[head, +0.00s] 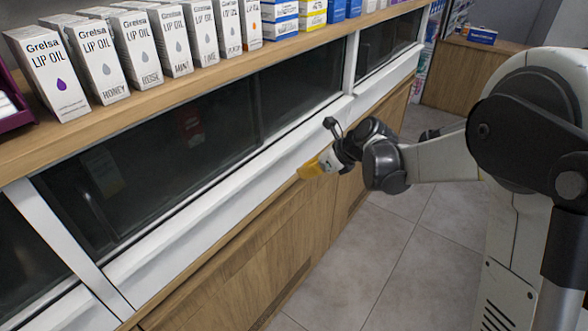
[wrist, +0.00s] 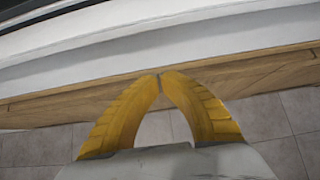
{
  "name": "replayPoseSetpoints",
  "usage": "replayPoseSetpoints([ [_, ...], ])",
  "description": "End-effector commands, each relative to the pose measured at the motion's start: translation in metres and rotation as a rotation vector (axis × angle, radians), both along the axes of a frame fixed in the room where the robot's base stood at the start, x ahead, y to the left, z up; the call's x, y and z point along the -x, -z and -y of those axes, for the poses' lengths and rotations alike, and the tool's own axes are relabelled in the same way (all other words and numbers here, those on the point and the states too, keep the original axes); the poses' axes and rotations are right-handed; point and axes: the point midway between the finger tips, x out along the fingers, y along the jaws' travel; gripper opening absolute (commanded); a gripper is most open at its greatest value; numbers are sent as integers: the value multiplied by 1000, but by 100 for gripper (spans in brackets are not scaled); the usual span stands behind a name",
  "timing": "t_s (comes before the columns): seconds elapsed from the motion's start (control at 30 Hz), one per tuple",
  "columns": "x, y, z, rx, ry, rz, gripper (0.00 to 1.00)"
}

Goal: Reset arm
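My gripper (head: 312,170) has yellow fingers and is held out at the end of my arm, beside the white ledge and wooden front of the counter. In the wrist view, the two yellow fingers of my gripper (wrist: 159,76) curve together and their tips meet. Nothing shows between them. My arm is stretched out to the left from my body, below the level of the countertop. I cannot tell whether the fingertips touch the counter front (head: 262,262).
A wooden countertop (head: 190,82) holds a row of white lip oil boxes (head: 103,62), with yellow boxes (head: 313,14) and blue boxes further along. Dark glass (head: 165,150) sits below it. Tiled floor (head: 365,255) is clear. Another wooden counter (head: 462,78) stands at the back.

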Motion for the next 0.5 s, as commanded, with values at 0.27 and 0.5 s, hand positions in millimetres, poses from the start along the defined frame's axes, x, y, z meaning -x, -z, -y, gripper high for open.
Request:
replayPoseSetpoints([
  [0.27,25,-48,35,0,1,0,0],
  [0.5,33,-59,46,0,1,-1,0],
])
